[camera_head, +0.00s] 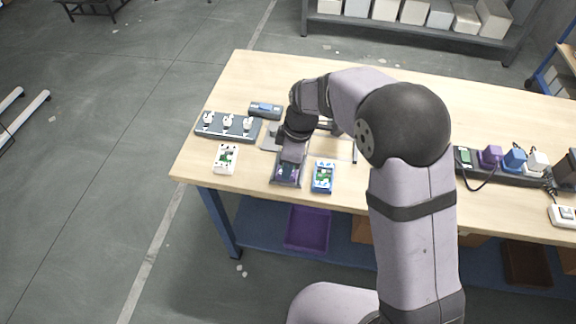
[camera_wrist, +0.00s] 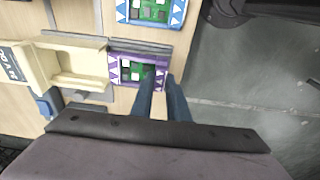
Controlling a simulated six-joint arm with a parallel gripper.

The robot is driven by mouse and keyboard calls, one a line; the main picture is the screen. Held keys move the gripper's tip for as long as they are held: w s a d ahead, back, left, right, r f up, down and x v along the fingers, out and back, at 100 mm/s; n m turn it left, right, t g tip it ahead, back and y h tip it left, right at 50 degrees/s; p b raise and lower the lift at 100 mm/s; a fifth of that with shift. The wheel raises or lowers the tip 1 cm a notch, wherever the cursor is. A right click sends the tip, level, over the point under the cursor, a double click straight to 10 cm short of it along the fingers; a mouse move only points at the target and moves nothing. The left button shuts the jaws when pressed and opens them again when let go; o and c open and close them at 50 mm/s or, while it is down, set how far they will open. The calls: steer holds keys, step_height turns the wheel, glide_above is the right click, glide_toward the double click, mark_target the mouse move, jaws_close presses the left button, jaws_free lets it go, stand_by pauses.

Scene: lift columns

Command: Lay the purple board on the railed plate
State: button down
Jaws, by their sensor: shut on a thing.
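The purple board (camera_wrist: 130,72), with white triangles and a green circuit patch, is at the near end of the table in my gripper. In the head view the board (camera_head: 286,168) is partly covered by my wrist. My gripper (camera_wrist: 163,85) is shut on its near end. The dark railed plate (camera_head: 277,182) shows around and under the board; a grey rail (camera_wrist: 140,47) runs along one side of it in the wrist view. I cannot tell whether the board touches the plate or is just above it.
A blue board (camera_head: 323,177) lies close on the right, a white board (camera_head: 226,157) on the left. A strip with white plugs (camera_head: 228,126) and a blue-grey device (camera_head: 264,110) are behind. A beige fixture (camera_wrist: 70,65) sits beyond the purple board. The table's front edge is close.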

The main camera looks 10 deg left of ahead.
steer(key=shift+f, duration=0.2)
stand_by(0.5)
steer(key=c, duration=1.2)
jaws_free()
steer(key=shift+r+p, duration=2.2)
steer(key=shift+r, duration=0.85)
